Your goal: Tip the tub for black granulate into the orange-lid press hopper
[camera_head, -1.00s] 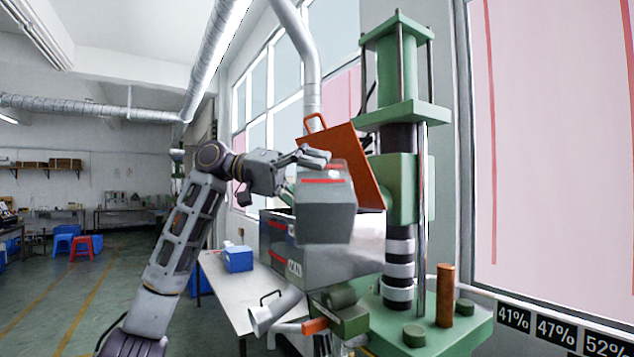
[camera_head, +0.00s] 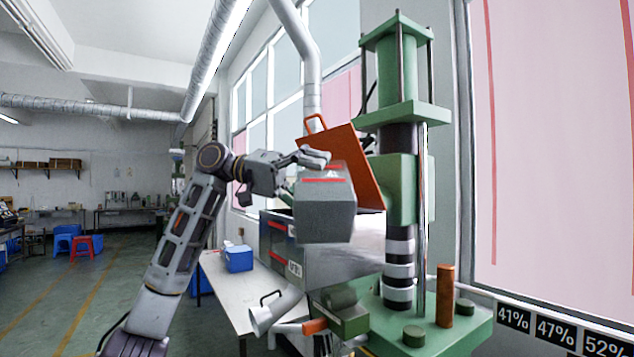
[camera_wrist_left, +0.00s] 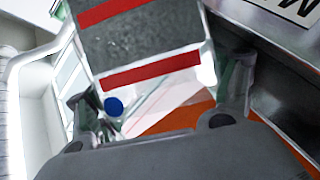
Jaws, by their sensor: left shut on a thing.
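The grey tub (camera_head: 325,217) with red stripes hangs, tilted, over the mouth of the press hopper (camera_head: 345,255). My left gripper (camera_head: 316,158) is shut on the tub at its upper side. The orange hopper lid (camera_head: 352,160) stands open and leaning back behind the tub. In the left wrist view the tub (camera_wrist_left: 145,45) shows between the two fingers (camera_wrist_left: 165,95), with part of the orange lid (camera_wrist_left: 180,118) below it. The tub hides most of the hopper opening. No granulate can be seen. My right gripper is not in view.
The green press column (camera_head: 402,170) stands close to the right of the tub. A white table (camera_head: 222,290) with a blue box (camera_head: 238,259) is at the left. A grey spout and an orange handle (camera_head: 314,326) stick out below the hopper.

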